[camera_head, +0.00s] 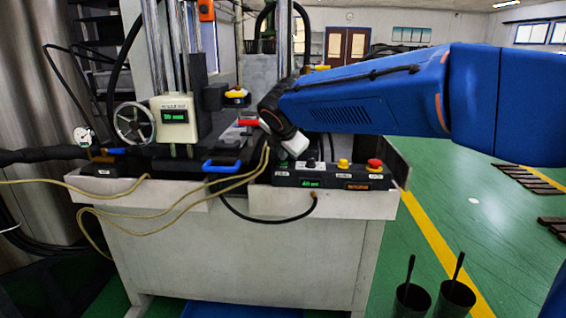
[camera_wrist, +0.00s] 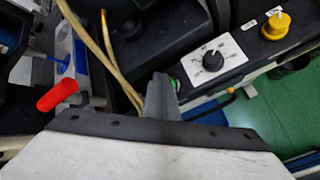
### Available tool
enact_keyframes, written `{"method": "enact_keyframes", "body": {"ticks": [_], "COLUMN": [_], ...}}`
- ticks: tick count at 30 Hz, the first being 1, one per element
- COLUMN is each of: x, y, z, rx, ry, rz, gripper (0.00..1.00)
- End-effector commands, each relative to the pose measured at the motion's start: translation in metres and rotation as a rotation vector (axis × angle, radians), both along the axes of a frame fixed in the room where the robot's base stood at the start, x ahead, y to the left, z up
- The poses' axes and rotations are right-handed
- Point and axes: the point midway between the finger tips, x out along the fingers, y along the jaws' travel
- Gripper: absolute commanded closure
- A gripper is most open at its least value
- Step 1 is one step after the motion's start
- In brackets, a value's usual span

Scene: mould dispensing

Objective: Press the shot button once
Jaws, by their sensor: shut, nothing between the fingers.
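The black control box (camera_head: 330,182) sits on the front right of the white bench. A green button (camera_wrist: 175,84) shows partly in the wrist view, right beside my fingertips and mostly hidden behind them; its label cannot be seen, so I cannot tell for certain that it is the shot button. My gripper (camera_wrist: 162,80) is shut and empty, its tips over the box's end by that button. I cannot tell whether they touch it.
A black dial knob (camera_wrist: 212,60) on a white plate is just right of my fingers. Beyond it are a yellow button (camera_head: 344,164) and a red button (camera_head: 375,165). A red handle (camera_wrist: 57,95) and yellowish hoses (camera_wrist: 105,50) lie to the left.

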Motion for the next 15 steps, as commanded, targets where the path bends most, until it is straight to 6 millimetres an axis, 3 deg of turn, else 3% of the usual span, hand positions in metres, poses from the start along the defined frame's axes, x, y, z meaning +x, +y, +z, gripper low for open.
{"method": "enact_keyframes", "body": {"ticks": [15], "x": [0.0], "y": [0.0], "z": [0.036], "rx": [0.002], "ry": [-0.002], "rz": [-0.001], "gripper": [1.0]}}
